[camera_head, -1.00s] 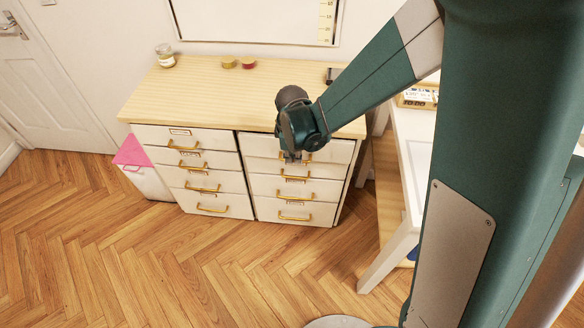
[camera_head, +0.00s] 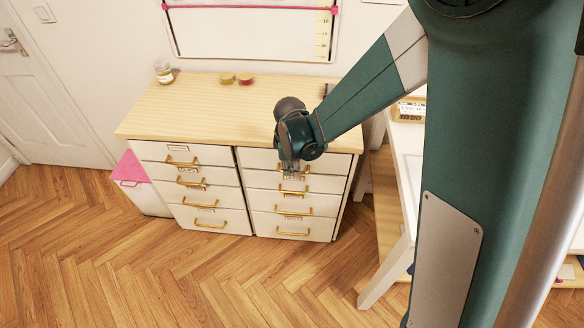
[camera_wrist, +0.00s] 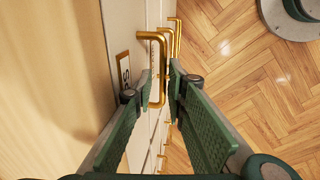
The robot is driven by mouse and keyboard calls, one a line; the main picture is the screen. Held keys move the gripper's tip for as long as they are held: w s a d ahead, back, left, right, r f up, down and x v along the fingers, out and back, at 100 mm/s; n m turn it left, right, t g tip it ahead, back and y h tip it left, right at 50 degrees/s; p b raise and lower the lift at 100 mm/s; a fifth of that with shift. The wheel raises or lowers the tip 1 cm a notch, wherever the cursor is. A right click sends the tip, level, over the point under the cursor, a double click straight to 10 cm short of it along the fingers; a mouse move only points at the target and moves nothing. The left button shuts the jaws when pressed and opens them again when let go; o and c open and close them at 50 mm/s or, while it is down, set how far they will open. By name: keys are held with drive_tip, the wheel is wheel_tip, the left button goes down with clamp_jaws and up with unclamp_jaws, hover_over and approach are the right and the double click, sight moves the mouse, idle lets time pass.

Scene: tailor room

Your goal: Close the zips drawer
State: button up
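A white chest of drawers with a wooden top (camera_head: 230,105) has two columns of drawers with gold handles. My gripper (camera_head: 290,166) is at the front of the top right drawer (camera_head: 325,161), pointing down. In the wrist view, my gripper (camera_wrist: 161,82) has its two green fingers apart, one on each side of a gold handle (camera_wrist: 154,36). A gap shows between the fingers, and I cannot tell if either touches the handle. A gold-framed label (camera_wrist: 123,69) beside the handle is only partly readable. How far this drawer stands out is hard to tell.
A jar (camera_head: 163,72) and small round tins (camera_head: 236,79) stand on the chest top. A pink-topped white bin (camera_head: 140,185) stands left of the chest. A white table (camera_head: 405,175) is close on the right. The wooden floor in front is clear.

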drive_tip(key=s+r+p, duration=0.2)
drive_tip(key=s, duration=2.8)
drive_tip(key=shift+r+p, duration=0.35)
drive_tip(key=shift+r, duration=0.1)
drive_tip(key=w+d+r+m+t+y, duration=0.1)
drive_tip(key=w+d+r+m, duration=0.3)
drive_tip(key=d+r, duration=0.3)
drive_tip(key=w+d+r+m+t, duration=0.1)
drive_tip(key=w+d+r+m, duration=0.35)
drive_tip(key=d+r, duration=0.3)
drive_tip(key=s+d+r+m+t+h, duration=0.1)
drive_tip(key=s+d+r+m+t, duration=0.1)
drive_tip(key=d+r+m, duration=0.7)
drive_tip(key=d+r+t, duration=0.1)
drive_tip(key=d, duration=0.4)
drive_tip(key=shift+r, duration=0.4)
